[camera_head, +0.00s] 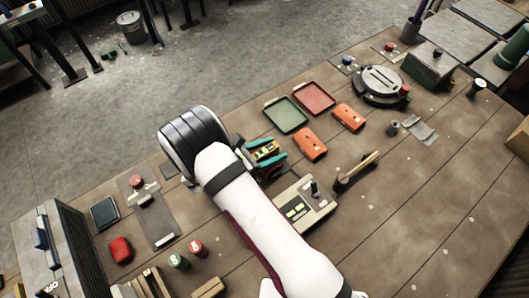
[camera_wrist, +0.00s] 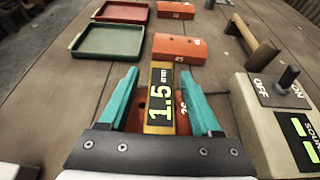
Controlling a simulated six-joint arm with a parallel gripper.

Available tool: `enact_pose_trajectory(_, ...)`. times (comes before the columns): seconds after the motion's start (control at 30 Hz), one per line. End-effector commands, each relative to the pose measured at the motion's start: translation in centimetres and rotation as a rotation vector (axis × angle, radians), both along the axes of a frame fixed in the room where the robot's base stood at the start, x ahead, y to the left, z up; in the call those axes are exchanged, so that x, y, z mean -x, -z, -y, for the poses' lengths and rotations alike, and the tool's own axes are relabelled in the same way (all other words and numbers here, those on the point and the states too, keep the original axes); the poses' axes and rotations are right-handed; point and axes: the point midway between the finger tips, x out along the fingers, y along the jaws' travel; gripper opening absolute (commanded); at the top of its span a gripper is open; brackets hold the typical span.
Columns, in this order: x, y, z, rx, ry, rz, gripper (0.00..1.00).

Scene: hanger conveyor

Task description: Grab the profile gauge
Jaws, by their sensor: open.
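A yellow-and-black piece marked "1.5" (camera_wrist: 161,97), which looks like the profile gauge, lies between the teal fingers of my gripper (camera_wrist: 158,75) in the wrist view. Orange-red parts show beside and under it. In the head view, the piece (camera_head: 265,153) is partly hidden by my gripper (camera_head: 277,148). The fingers are spread on either side of it, with a gap visible on each side.
Orange blocks (camera_head: 310,144) and green (camera_head: 286,115) and red (camera_head: 314,97) trays lie beyond. A switch box (camera_head: 304,206) stands close on the right in the wrist view, with a wooden-handled tool (camera_head: 356,172) beyond it. The table's right side has free room.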

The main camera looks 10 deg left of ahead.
Motion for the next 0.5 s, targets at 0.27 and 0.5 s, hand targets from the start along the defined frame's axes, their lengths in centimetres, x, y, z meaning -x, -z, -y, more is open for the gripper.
enact_pose_trajectory(0.27,0.04,-0.03,-0.02,0.0,0.001,0.0,0.27)
enact_pose_trajectory(0.5,0.04,-0.04,-0.03,0.0,0.001,0.0,0.0)
